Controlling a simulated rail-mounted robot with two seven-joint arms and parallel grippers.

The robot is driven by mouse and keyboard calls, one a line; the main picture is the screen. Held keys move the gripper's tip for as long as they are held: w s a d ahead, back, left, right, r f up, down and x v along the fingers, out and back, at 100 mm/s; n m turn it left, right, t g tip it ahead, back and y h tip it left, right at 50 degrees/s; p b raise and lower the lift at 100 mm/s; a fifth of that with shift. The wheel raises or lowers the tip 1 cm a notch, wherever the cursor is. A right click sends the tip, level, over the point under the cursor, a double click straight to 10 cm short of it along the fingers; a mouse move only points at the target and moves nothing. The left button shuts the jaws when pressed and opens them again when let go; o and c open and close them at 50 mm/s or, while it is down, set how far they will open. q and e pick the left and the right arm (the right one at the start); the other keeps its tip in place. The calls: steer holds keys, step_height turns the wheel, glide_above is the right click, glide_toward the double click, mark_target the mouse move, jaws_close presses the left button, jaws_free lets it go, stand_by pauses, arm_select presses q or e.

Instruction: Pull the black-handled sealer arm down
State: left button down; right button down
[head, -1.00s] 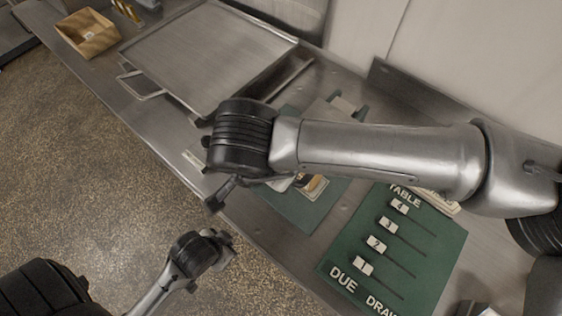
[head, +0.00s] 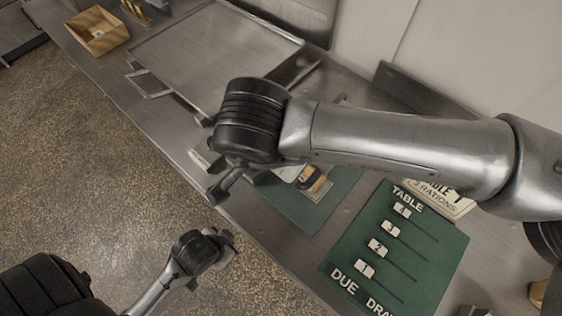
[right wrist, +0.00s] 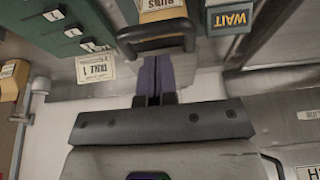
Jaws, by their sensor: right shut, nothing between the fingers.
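In the right wrist view, the black handle (right wrist: 157,38) of the sealer arm spans the top middle as a bent bar. My right gripper (right wrist: 155,60) is shut, with nothing between its purple-looking fingers. Its tips point at the handle and sit very close below it in the picture; I cannot tell whether they touch. In the head view, my right wrist covers this spot and the handle cannot be made out. My left gripper (head: 225,245) hangs over the floor in front of the counter, away from the handle; its finger opening is unclear.
A green board (head: 430,250) marked TABLE and DUE lies on the counter at right. A green mat (head: 290,212) lies below my right wrist. A large metal tray (head: 215,50) and a brown box (head: 97,32) stand farther back. A WAIT block (right wrist: 230,17) is right of the handle.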

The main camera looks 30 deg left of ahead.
arm_select(q)
steer(key=shift+w+r, duration=0.1)
steer(key=shift+r, duration=0.35)
arm_select(e)
steer(key=s+r, duration=0.6)
steer(key=r, duration=0.2)
steer(key=shift+a+r, duration=0.3)
steer(key=shift+a, duration=0.1)
arm_select(q)
steer(key=shift+r, duration=0.1)
